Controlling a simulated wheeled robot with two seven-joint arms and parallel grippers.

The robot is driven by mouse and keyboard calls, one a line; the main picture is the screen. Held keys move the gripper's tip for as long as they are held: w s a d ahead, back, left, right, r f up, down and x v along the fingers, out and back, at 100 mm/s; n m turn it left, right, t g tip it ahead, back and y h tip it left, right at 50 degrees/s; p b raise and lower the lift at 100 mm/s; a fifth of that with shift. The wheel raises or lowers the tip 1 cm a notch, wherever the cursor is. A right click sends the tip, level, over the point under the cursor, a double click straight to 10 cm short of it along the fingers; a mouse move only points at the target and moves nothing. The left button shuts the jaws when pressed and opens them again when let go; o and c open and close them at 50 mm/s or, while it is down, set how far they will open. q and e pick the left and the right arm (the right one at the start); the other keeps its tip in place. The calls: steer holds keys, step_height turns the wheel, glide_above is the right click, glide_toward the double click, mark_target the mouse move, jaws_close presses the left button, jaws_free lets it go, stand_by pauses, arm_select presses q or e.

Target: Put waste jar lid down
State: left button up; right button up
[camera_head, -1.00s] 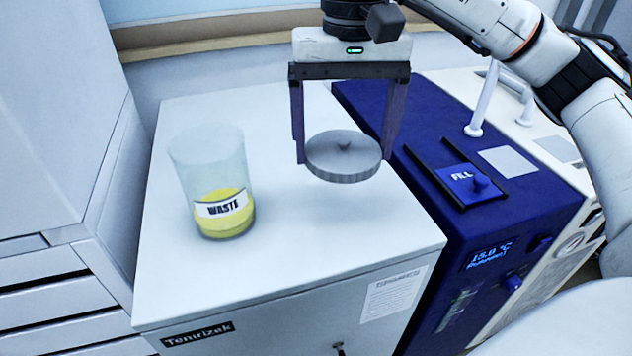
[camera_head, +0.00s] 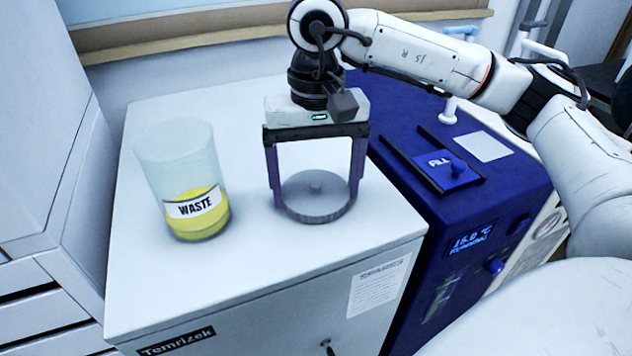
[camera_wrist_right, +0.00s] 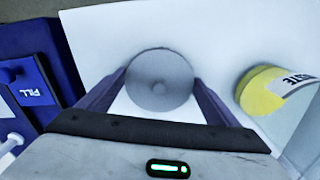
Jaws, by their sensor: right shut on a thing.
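The waste jar lid (camera_head: 318,200) is a round grey disc with a ribbed edge and a small knob on top. My right gripper (camera_head: 316,200) is shut on it, one finger on each side of the rim. The lid is level and at or just above the white cabinet top; I cannot tell if it touches. In the right wrist view the lid (camera_wrist_right: 158,82) sits between the two fingers. The clear waste jar (camera_head: 178,160) stands upright and open to the left, with yellow liquid and a WASTE label. My left gripper is not in view.
The white cabinet top (camera_head: 250,255) is bare in front of the lid and between lid and jar. A dark blue unit (camera_head: 400,165) with a FILL slider (camera_head: 440,168) and a temperature display adjoins it on the right. A wall stands behind.

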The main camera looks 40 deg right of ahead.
mark_target(316, 186)
steer(key=o, duration=0.9)
steer(key=shift+f, duration=0.1)
steer(key=shift+o, duration=0.2)
step_height(316, 186, up, 12)
steer(key=p, duration=0.2)
steer(key=shift+r+p, duration=0.2)
steer(key=shift+p, duration=0.15)
